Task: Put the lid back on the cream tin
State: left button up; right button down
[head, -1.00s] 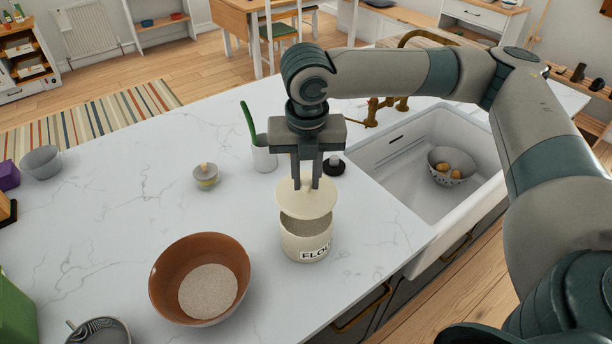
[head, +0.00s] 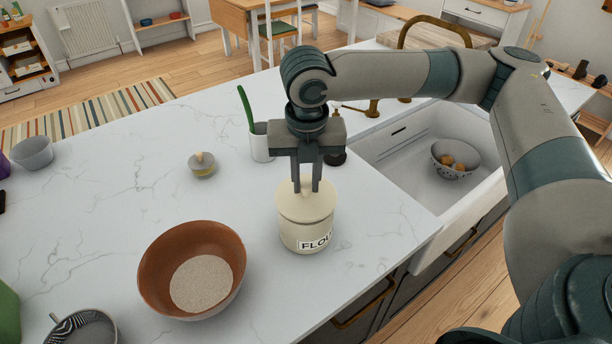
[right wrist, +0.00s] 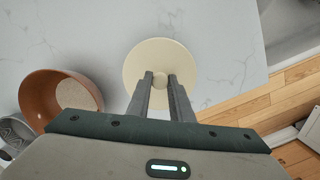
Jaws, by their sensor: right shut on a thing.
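The cream tin (head: 306,237), marked with a partly visible "FLOU" label, stands upright on the white counter. Its cream lid (head: 291,206) sits level on the tin's mouth, with no gap showing in the head view. My right gripper (head: 307,189) points down over the tin and is shut on the lid's knob. In the right wrist view the round lid (right wrist: 161,102) hides the tin below it, with the knob between the fingertips (right wrist: 161,80). My left gripper is not in view.
A brown bowl of flour (head: 157,257) stands left of the tin. A small lidded pot (head: 202,168), a white cup with a green-handled tool (head: 262,149) and a grey bowl (head: 33,154) stand farther back. The sink (head: 400,178), holding a colander (head: 455,160), is at right.

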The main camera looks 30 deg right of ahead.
jog(key=shift+f, duration=0.45)
jog(key=shift+p, duration=1.05)
dwell(1.4)
jog(key=shift+f+p, duration=0.15)
jog(key=shift+p, duration=1.1)
dwell(1.8)
jog(key=c, duration=1)
grip_release()
